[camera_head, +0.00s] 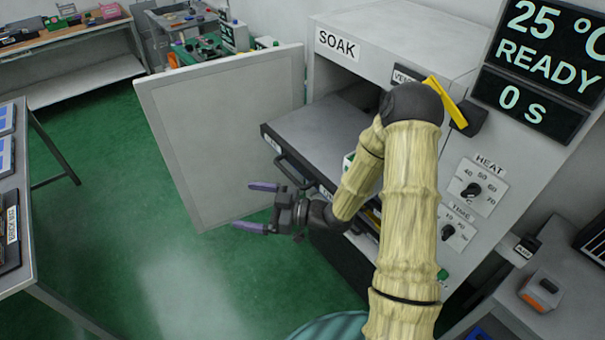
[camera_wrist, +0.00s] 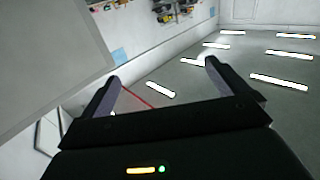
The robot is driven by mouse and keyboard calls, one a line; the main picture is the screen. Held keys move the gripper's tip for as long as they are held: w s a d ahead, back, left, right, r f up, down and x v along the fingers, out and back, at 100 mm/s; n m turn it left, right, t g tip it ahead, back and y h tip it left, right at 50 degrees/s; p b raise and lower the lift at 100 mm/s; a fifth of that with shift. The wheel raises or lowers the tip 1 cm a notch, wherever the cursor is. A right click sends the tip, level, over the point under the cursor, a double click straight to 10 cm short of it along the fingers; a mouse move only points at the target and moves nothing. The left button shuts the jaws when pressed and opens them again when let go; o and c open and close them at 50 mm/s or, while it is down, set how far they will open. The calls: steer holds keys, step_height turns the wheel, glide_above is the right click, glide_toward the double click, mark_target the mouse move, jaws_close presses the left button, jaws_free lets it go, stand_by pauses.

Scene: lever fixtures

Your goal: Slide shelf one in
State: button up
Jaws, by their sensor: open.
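The soak oven (camera_head: 385,35), a pale cabinet marked SOAK, stands right of centre with its door (camera_head: 225,130) swung wide open to the left. A dark grey shelf (camera_head: 325,130) sticks out of the oven, with a dark handle (camera_head: 290,170) along its front edge. I cannot read which shelf it is. Another level shows below it, mostly hidden by my arm. My gripper (camera_head: 258,208) is open and empty in front of the shelf, near the handle, its fingers pointing left. In the wrist view my gripper's fingers (camera_wrist: 162,95) are spread with nothing between them.
A table (camera_head: 30,230) is at left, and a workbench (camera_head: 70,50) stands behind. Green floor is free between the table and door.

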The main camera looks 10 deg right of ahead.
stand_by(0.3)
